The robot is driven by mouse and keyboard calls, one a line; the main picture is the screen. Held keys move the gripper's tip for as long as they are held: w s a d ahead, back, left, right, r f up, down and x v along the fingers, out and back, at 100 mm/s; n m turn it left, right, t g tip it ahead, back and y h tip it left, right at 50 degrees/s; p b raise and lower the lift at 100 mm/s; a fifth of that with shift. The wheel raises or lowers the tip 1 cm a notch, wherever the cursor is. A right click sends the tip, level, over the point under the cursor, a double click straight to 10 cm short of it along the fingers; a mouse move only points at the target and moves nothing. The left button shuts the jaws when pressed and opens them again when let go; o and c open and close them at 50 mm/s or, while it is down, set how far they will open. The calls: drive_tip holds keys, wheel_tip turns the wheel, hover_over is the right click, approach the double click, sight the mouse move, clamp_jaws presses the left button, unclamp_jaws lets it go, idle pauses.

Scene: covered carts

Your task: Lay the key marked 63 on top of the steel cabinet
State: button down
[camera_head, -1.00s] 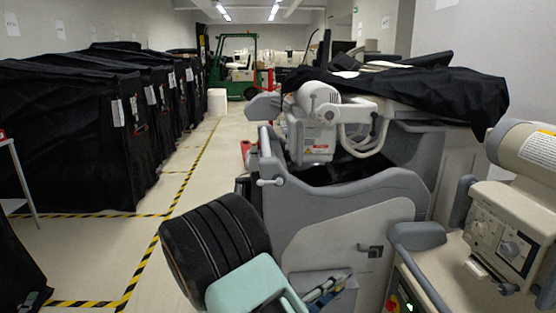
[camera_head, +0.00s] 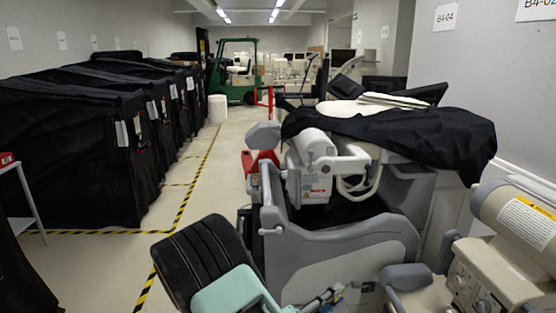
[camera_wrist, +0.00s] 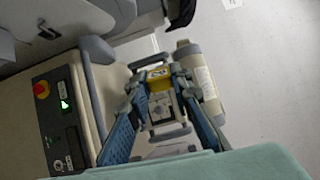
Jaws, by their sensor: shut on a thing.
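My gripper (camera_wrist: 158,78) shows in the wrist view with its two blue fingers closed on a small yellow piece with dark marks, which looks like the tag of the key (camera_wrist: 158,74). The number on it is too small to read, and the key's metal part cannot be made out. In the head view my gripper (camera_head: 326,298) is at the bottom edge, in front of the grey machine, and the key cannot be made out there. I cannot pick out the steel cabinet in either view.
A grey machine (camera_head: 345,243) with a black cover (camera_head: 420,138) stands close ahead. A beige machine (camera_head: 480,285) with a cylinder is at the right. Covered carts (camera_head: 70,160) line the left. A taped aisle (camera_head: 205,170) leads to a green forklift (camera_head: 238,75).

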wheel_tip(320, 180, up, 3)
drive_tip(key=shift+f+p, duration=0.1)
drive_tip(key=shift+p, duration=1)
drive_tip(key=shift+d, duration=0.1)
drive_tip(key=n+t+y, duration=0.2)
drive_tip(key=n+t, duration=0.1)
drive_tip(key=shift+w+d+r+y, duration=0.2)
drive_tip(key=shift+r+y, duration=0.1)
drive_tip(key=shift+y, duration=0.1)
drive_tip(key=shift+s+a+f+n+t+y, duration=0.15)
drive_tip(key=shift+n+t+y, duration=0.25)
drive_tip(key=shift+y, duration=0.3)
drive_tip(key=shift+s+a+f+n+t+y, duration=0.15)
drive_tip(key=shift+n+t+y, duration=0.25)
drive_tip(key=shift+y, duration=0.3)
drive_tip(key=shift+w, duration=0.1)
